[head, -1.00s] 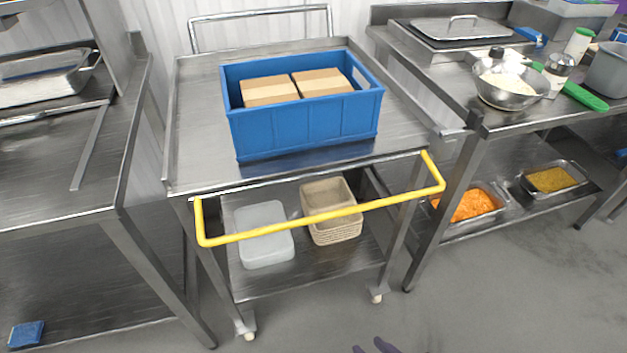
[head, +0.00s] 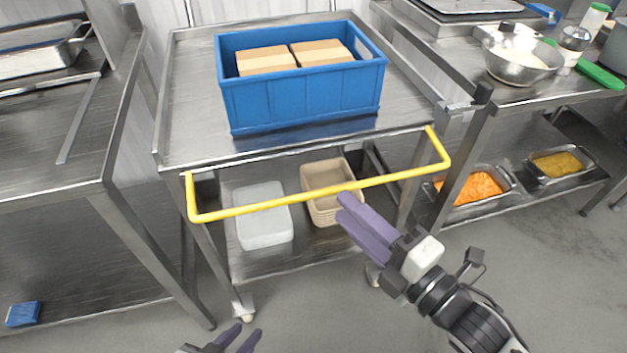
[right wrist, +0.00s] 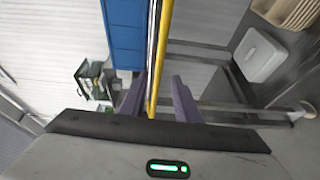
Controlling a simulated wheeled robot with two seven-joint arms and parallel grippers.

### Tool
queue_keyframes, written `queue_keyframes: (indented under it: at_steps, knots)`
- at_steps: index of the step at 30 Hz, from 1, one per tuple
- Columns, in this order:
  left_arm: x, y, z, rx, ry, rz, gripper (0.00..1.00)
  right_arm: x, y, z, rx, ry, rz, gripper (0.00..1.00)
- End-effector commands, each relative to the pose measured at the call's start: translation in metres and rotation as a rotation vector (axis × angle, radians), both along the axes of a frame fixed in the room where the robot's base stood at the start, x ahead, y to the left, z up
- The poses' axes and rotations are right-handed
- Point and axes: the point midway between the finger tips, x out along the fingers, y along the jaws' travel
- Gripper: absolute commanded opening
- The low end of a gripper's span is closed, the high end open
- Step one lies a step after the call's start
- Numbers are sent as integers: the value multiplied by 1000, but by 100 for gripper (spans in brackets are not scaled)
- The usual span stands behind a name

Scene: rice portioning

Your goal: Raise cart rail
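The yellow cart rail (head: 265,205) runs across the front of the steel cart (head: 185,120), held out on a short bend at each end. My right gripper (head: 342,207) has purple fingers, with its tips just below the right half of the rail. In the right wrist view the rail (right wrist: 158,60) runs lengthwise between the parted fingers of my right gripper (right wrist: 157,82). I see no finger pressing on it, and its depth between the fingers is hard to tell. My left gripper (head: 240,335) is open and empty at the bottom edge, below the cart.
A blue crate (head: 300,105) with two cardboard boxes stands on the cart top. A white container (head: 263,228) and tan baskets (head: 322,208) sit on its lower shelf. Steel tables flank it, the left one (head: 40,165) and the right one (head: 455,80) close by.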

Motion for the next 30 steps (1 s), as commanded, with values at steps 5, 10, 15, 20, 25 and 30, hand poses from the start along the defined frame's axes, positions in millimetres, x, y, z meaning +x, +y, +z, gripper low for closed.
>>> queue_keyframes:
  at_steps: [5,10,15,20,25,30]
  knots:
    - [0,-1,0,-1,0,-1,26,15,14,4,-12,-24,7,29]
    - [-1,-1,-2,-1,2,-2,26,40,35,3,-11,-23,7,29]
    - [-1,-1,-4,-1,3,-1,26,61,54,2,-11,-22,7,29]
    - [-1,-1,-5,-1,3,-1,26,74,64,1,-12,-20,5,29]
    - [-1,-1,-5,-2,4,0,26,77,67,1,-13,-19,6,29]
    - [-1,-1,-5,-2,4,0,26,77,67,1,-13,-19,6,29]
